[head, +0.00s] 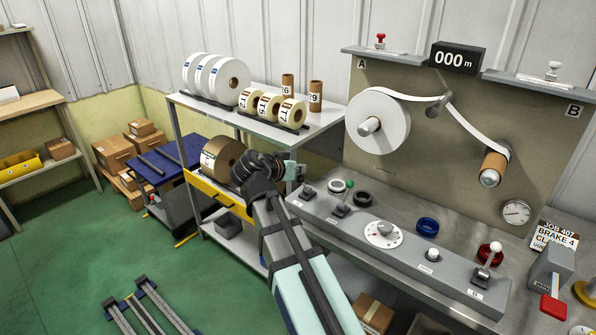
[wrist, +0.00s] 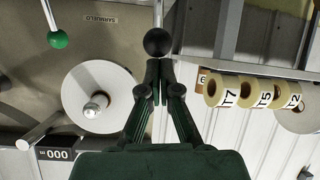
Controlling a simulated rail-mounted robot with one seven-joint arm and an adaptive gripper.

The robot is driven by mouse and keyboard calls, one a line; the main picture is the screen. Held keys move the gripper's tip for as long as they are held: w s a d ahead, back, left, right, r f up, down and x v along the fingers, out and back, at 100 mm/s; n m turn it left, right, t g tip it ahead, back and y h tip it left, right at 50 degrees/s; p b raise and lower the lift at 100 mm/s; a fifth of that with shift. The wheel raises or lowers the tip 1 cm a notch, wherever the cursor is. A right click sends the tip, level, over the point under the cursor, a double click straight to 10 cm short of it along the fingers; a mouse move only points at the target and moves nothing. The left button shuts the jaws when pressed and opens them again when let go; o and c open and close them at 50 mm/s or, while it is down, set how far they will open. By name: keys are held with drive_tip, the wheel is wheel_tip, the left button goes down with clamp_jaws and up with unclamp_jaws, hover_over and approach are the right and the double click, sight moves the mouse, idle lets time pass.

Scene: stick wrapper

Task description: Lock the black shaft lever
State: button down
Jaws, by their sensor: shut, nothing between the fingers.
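In the wrist view, my gripper (wrist: 158,68) has its two dark fingers together with nothing between them. A black ball knob (wrist: 158,43), which looks like the end of the black lever, shows right at the fingertips; I cannot tell whether they touch. In the head view, my dark wrist (head: 262,172) is at the left end of the grey control panel (head: 455,281), and the fingertips and black knob are not clearly seen. A green ball lever (head: 349,184) stands to the right and also shows in the wrist view (wrist: 57,40).
A white paper reel (head: 375,125) feeds a strip to a brown core (head: 494,166) on the back board. A shelf (head: 330,117) with rolls stands left. The green floor (head: 60,270) is mostly clear.

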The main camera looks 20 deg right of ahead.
drive_tip(key=w+r+v, duration=0.1)
drive_tip(key=r+v, duration=0.1)
drive_tip(key=v, duration=0.7)
drive_tip(key=shift+d+b, duration=0.25)
drive_tip(key=shift+b, duration=0.1)
